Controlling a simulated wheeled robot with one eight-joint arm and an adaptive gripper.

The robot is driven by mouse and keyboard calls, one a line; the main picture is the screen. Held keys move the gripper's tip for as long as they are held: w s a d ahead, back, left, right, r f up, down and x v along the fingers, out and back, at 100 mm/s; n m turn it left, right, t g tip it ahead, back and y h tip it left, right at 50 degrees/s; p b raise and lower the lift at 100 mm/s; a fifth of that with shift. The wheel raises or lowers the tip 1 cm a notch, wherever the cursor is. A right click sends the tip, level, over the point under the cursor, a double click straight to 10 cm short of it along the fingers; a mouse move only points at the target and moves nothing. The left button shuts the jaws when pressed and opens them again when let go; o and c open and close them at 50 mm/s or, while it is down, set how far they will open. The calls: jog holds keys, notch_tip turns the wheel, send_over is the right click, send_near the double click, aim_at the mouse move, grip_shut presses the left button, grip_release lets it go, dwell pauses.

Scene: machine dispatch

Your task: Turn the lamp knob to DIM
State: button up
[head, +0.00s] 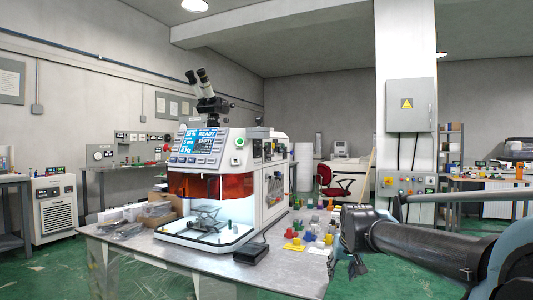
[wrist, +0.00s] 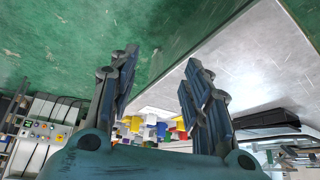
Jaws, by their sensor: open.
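A white machine (head: 275,185) stands on the table with an orange window, a lit work chamber and a blue-lit control panel (head: 199,145). A green button shows on its front, and dark controls show on its right side. I cannot tell which control is the lamp knob, and no DIM label is readable. My gripper (head: 355,268) hangs beside the table's right edge, apart from the machine. In the wrist view my gripper (wrist: 160,62) has its two fingers spread with nothing between the tips.
Coloured small parts (head: 308,237) lie on the table (head: 190,262) near my gripper. A black box (head: 251,252) sits by the front edge. A microscope (head: 206,92) tops the machine. A pillar carries a button panel (head: 408,185). Green floor is open at the right.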

jog(key=w+a+r+m+y, duration=0.1)
jog(key=w+a+r, duration=0.1)
jog(key=w+r, duration=0.25)
jog(key=m+t+y, duration=0.2)
jog(key=m+y, duration=1.2)
jog(key=y, duration=0.1)
send_near(266, 149)
jog(key=x, duration=0.7)
jog(key=w+x, duration=0.1)
jog(key=x, duration=0.2)
jog(key=shift+w, duration=0.25)
grip_shut()
